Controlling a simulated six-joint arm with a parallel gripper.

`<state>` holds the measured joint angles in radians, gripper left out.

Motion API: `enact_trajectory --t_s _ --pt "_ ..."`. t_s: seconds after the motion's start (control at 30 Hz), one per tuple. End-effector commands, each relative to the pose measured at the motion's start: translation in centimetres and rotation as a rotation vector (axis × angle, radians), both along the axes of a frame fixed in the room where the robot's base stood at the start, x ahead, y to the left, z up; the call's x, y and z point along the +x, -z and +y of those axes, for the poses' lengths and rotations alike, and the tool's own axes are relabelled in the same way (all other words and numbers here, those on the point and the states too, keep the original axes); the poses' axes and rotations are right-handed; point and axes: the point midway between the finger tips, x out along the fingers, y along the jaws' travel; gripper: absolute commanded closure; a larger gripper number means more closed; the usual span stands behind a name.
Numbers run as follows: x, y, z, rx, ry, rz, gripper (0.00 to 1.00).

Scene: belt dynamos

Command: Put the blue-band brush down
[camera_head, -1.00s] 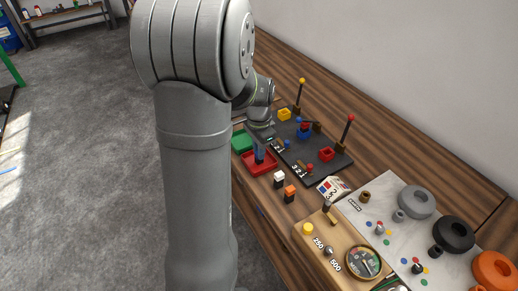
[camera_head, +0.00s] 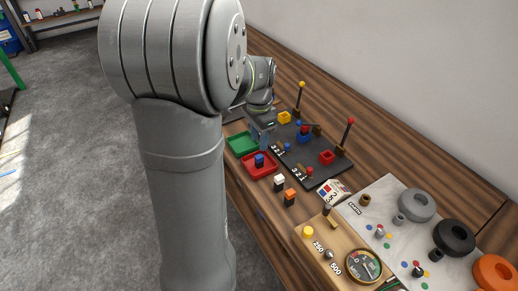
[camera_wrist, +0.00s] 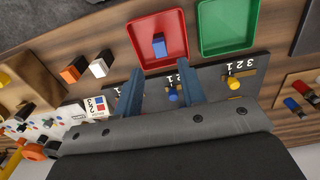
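A blue-topped block, which I take to be the blue-band brush (camera_head: 259,160), stands in the red tray (camera_head: 271,172). In the wrist view the brush (camera_wrist: 158,45) is near the middle of the red tray (camera_wrist: 177,57), apart from my fingers. My gripper (camera_wrist: 160,72) is open, with its two blue fingers spread and nothing between them. In the head view my gripper (camera_head: 263,138) is over the near edge of the dark board, just beyond the red tray.
A green tray (camera_head: 241,144) adjoins the red one. The dark board (camera_head: 318,170) carries coloured blocks, numbered slots and upright posts with yellow and red knobs. White-topped (camera_head: 279,181) and orange-topped (camera_head: 290,196) blocks stand nearby. A wooden gauge panel (camera_head: 323,238) is at the front.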

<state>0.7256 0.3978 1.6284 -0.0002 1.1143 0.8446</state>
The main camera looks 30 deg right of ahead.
Motion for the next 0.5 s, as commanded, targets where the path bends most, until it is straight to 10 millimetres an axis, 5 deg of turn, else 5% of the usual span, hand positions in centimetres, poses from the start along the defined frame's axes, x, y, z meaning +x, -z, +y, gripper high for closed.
enact_trajectory --t_s 0.2,0.5 --pt "0.0 -4.1 0.0 -0.002 0.001 -0.002 0.63" --pt "0.0 -5.8 0.0 0.000 0.001 0.000 0.63"
